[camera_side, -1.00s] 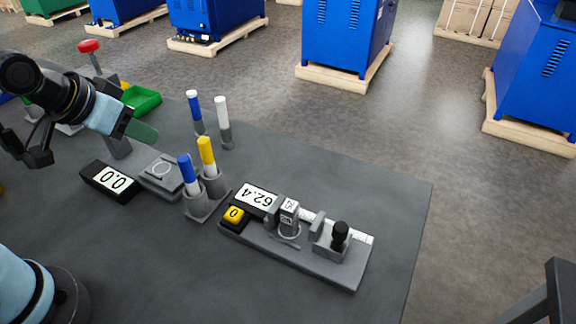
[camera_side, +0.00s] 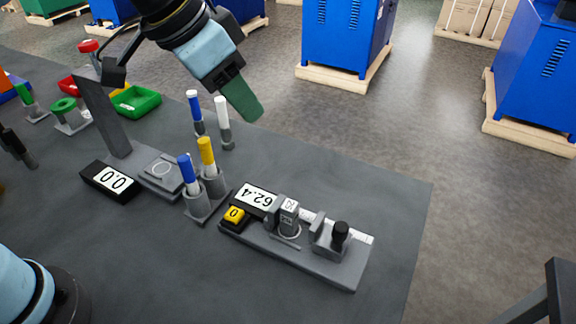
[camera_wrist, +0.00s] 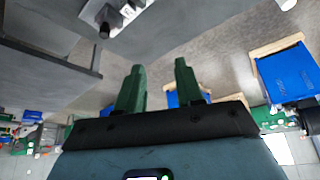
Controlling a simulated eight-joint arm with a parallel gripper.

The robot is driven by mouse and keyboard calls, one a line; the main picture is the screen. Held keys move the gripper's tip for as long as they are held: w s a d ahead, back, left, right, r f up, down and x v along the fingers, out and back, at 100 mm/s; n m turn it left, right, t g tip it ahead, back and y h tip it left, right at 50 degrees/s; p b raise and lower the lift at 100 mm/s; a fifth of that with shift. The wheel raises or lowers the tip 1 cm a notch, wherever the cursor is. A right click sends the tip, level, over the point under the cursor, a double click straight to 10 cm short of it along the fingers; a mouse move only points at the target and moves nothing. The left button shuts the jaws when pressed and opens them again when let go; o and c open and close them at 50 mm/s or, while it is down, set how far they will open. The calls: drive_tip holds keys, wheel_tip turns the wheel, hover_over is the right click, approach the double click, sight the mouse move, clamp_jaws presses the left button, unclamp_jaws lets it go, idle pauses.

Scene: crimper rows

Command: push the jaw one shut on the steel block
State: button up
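A grey vise-like gauge (camera_side: 330,272) lies on the dark table in the side view. The steel block (camera_side: 289,212), grey with a white label, stands on it near a fixed jaw. The sliding jaw (camera_side: 326,243), with a black knob (camera_side: 340,236), is on the right of the block, with a gap between them. My gripper (camera_side: 246,108) is above and behind the gauge, well apart from it. In the wrist view its two green fingers (camera_wrist: 160,64) are apart with nothing between them. Part of the gauge (camera_wrist: 118,14) shows at that view's top edge.
A display (camera_side: 257,196) reads 62.4 beside a yellow button (camera_side: 234,214). Blue, yellow and white markers (camera_side: 207,155) stand upright left of the gauge. Another display (camera_side: 110,181) reads 0.0. A green tray (camera_side: 136,101) is farther back. The table right of the gauge is clear.

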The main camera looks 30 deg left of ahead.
drive_tip(key=s+d+f+m+g, duration=0.2)
drive_tip(key=s+d+m, duration=0.1)
drive_tip(key=d, duration=1)
approach(320, 220)
drive_tip(key=shift+t+h, duration=0.3)
drive_tip(key=d+f, duration=0.1)
drive_tip(key=f, duration=0.1)
drive_tip(key=w+d+f, duration=0.1)
drive_tip(key=d+f, duration=0.1)
drive_tip(key=f, duration=0.1)
drive_tip(key=d+f, duration=0.2)
drive_tip(key=shift+w+d+f, duration=0.2)
drive_tip(key=shift+w, duration=0.05)
drive_tip(key=shift+c, duration=0.2)
clamp_jaws()
drive_tip(key=shift+a, duration=2)
drive_tip(key=shift+o, duration=0.2)
unclamp_jaws()
